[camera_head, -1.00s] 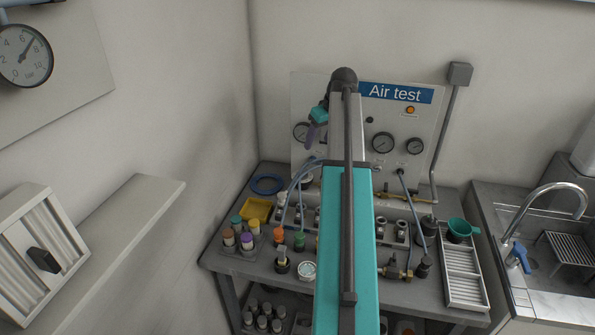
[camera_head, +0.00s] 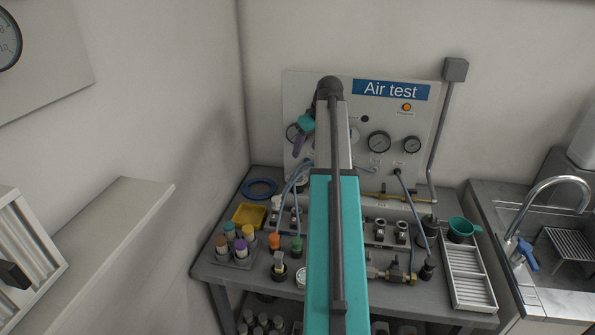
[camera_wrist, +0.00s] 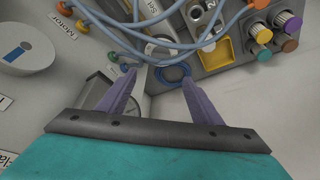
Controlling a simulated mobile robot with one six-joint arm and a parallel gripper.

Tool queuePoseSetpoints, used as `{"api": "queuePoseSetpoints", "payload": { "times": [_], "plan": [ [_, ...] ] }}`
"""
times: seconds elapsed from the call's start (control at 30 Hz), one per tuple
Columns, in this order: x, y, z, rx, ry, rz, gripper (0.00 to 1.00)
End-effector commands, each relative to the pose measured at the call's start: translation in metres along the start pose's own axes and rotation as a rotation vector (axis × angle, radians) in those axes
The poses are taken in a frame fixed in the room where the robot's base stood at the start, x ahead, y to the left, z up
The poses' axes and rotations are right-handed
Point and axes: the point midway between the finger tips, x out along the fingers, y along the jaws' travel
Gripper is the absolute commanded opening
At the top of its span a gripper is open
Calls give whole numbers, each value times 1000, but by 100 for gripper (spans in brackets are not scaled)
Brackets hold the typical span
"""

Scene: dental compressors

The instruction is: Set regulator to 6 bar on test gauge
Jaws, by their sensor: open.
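Needle readings are too small to tell. I cannot tell which fitting is the regulator. My gripper (camera_head: 303,138) is in front of the panel's left part, above the bench. In the wrist view my gripper (camera_wrist: 160,77) has its purple fingers apart with nothing between them; a dial (camera_wrist: 100,92) shows partly behind the left finger.
Blue hoses (camera_wrist: 150,25) loop across the wrist view. The bench holds a yellow tray (camera_head: 249,216), a blue coil (camera_head: 259,188), colour-capped bottles (camera_head: 240,246), brass fittings (camera_head: 393,274) and a slatted tray (camera_head: 467,275). A shelf (camera_head: 110,235) juts out at left; a sink is at right.

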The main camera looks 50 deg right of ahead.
Motion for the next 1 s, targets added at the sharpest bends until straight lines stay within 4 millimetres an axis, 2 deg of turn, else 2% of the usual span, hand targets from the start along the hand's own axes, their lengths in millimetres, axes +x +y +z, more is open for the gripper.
{"api": "queuePoseSetpoints", "payload": {
  "times": [0.27, 1.0],
  "plan": [
    [20, 0, 0, 0, -1, -1, 59],
    [104, 0, 0, 0, -2, -1, 59]
  ]
}}
